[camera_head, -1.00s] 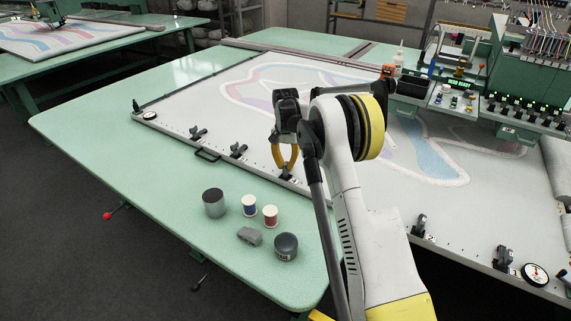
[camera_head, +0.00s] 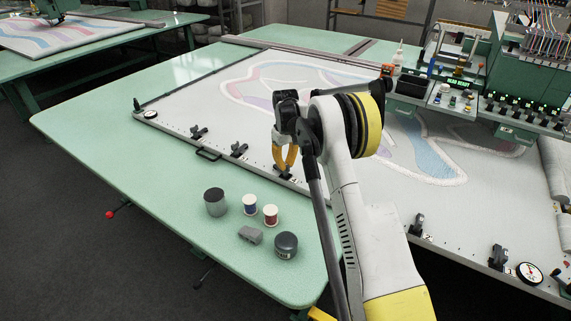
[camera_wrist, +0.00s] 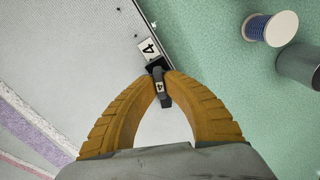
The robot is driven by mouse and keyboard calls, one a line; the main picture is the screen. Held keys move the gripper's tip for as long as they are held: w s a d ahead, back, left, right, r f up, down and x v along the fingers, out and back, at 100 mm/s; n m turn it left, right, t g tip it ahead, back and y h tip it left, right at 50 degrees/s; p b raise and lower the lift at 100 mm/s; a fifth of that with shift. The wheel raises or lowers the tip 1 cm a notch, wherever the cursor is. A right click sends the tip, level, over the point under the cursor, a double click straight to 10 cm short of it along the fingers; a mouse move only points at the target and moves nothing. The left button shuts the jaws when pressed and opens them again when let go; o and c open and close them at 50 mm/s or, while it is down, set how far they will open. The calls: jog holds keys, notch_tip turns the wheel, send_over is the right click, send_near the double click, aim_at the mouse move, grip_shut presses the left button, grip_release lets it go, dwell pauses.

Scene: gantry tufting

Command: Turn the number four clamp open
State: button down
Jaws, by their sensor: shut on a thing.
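The number four clamp (camera_wrist: 158,71) is a small dark clamp on the edge of the white frame, with a 4 on its lever (camera_wrist: 165,101) and a 4 tag (camera_wrist: 148,50) beside it. In the head view the clamp (camera_head: 284,171) shows under my gripper (camera_head: 287,169), partly hidden by it. My gripper's two yellow fingers (camera_wrist: 163,80) meet on the lever from both sides near its base in the wrist view. The lever's free end points down the picture, between the fingers. The fingers hide part of the base.
Two more clamps (camera_head: 239,149) (camera_head: 198,132) and a dark handle (camera_head: 208,154) line the same frame edge. A grey can (camera_head: 215,202), a blue spool (camera_head: 249,204), a red spool (camera_head: 270,215), a grey block (camera_head: 250,235) and a dark can (camera_head: 285,245) stand on the green table (camera_head: 130,155).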

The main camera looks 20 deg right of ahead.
jog(key=shift+n, duration=2)
jog(key=c, duration=1.5)
grip_release()
notch_tip(320, 180, up, 12)
